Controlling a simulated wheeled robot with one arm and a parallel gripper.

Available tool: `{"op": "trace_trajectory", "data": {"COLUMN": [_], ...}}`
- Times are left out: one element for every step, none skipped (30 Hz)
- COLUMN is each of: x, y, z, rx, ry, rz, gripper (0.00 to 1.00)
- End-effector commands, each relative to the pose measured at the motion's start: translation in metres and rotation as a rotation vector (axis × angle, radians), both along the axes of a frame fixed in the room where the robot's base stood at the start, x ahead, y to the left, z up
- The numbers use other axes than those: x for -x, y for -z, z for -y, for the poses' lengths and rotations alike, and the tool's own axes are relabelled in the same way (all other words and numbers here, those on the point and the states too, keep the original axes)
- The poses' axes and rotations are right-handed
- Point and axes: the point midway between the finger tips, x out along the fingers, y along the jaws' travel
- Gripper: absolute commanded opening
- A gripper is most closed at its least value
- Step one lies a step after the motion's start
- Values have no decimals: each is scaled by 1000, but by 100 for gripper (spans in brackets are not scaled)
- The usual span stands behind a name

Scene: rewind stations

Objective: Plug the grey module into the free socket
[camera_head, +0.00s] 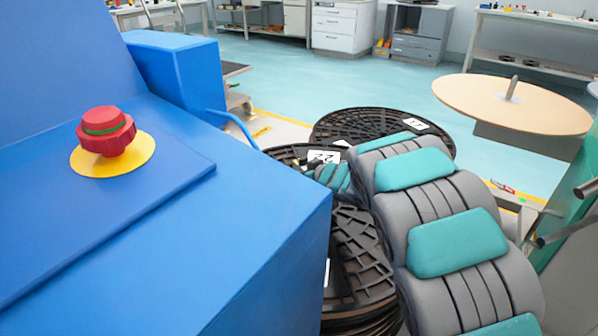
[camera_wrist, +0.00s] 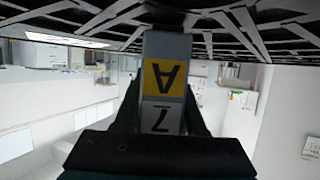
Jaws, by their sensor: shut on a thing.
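The grey module (camera_wrist: 166,44) is in the wrist view, between the dark fingers of my gripper (camera_wrist: 163,100). It has a yellow label with a black letter A and a pale label with a 7, both upside down in the picture. My gripper is shut on the module. The far end of the module is close to a black lattice surface (camera_wrist: 90,22); I cannot tell whether they touch. In the head view my padded arm hides most of the gripper, and the module cannot be made out. No free socket can be made out in either view.
Black lattice reels (camera_head: 362,262) lie around my arm, with another reel (camera_head: 345,124) behind. A blue cabinet (camera_head: 250,240) with a red knob (camera_head: 106,130) fills the left. A round tan disc (camera_head: 470,92) stands at right. Teal floor (camera_head: 340,80) is open behind.

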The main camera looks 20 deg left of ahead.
Motion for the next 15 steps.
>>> {"op": "trace_trajectory", "data": {"x": [0, 0, 0, 0, 0, 0, 0, 0, 0, 0, 0, 0, 0, 0, 0], "y": [-1, -2, -2, -2, -2, -1, 0, 0, 2, 2, 1, 1, 1, 1, 1], "z": [0, 0, 0, 0, 0, 0, 0, 0, 0, 0, 0, 0, 0, 0, 0], "rx": [-1, -1, -1, -1, -1, -1, -1, 0, 0, 0, 0, 0, 0, 0, 0], "ry": [0, 0, 0, 0, 0, 0, 0, 0, 0, 0, 0, 0, 0, 0, 0], "rz": [2, 2, 2, 2, 2, 2, 2, 1, 1, 1, 1, 1, 1, 1, 1], "gripper": [0, 0, 0, 0, 0, 0, 0, 0, 0, 42, 45, 50, 53, 57, 61]}}
